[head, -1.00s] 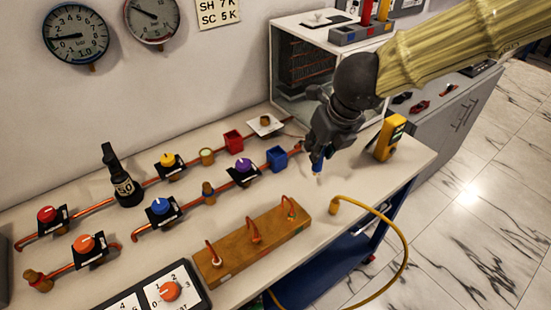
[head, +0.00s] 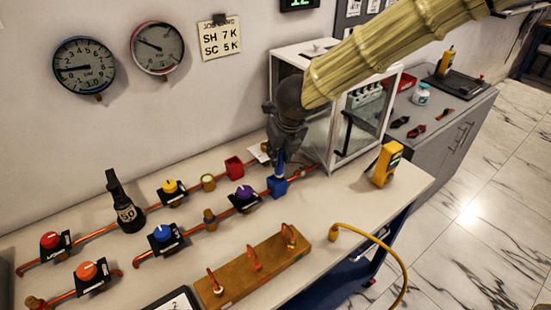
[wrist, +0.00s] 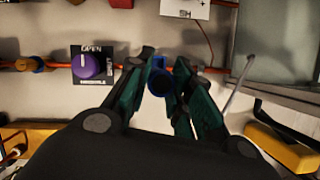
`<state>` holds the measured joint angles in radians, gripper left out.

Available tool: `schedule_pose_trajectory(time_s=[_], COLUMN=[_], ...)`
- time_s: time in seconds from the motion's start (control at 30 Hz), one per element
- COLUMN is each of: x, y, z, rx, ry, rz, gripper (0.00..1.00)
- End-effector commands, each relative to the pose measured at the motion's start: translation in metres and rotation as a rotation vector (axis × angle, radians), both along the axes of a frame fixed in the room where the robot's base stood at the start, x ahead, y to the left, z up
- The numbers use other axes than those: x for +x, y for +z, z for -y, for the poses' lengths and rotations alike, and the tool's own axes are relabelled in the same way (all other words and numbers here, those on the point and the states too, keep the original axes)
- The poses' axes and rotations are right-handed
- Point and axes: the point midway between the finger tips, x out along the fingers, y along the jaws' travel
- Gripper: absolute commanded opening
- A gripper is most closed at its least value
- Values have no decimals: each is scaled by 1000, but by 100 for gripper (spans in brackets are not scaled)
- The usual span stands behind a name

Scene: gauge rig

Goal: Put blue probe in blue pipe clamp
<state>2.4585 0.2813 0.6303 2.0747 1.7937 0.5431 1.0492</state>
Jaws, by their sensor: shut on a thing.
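The blue pipe clamp (head: 277,187) is a small blue block on the copper pipe, right of the purple knob. My gripper (head: 280,160) points down directly above it, shut on the blue probe (head: 280,169). The probe is upright, and its lower end meets the clamp in the picture; I cannot tell whether it is inside. In the wrist view the blue probe (wrist: 160,84) sits between the green fingers of my gripper (wrist: 165,68). The clamp is largely hidden there by the probe and fingers.
A purple knob valve (head: 244,194) stands left of the clamp. A red clamp (head: 233,166) is behind it. A glass cabinet (head: 345,125) stands close to the right, a yellow meter (head: 386,164) farther right. A wooden block (head: 250,267) with cables lies in front.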

Motion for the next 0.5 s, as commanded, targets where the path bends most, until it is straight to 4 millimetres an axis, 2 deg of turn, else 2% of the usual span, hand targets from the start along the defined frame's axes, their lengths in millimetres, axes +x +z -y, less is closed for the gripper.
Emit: schedule_pose_trajectory(time_s=[0.2, 0.5], x=[9, 9], y=[-1, -35], z=[-8, -7], rx=[0, -2], ry=[0, 1], rz=[-1, 0], gripper=[0, 0])
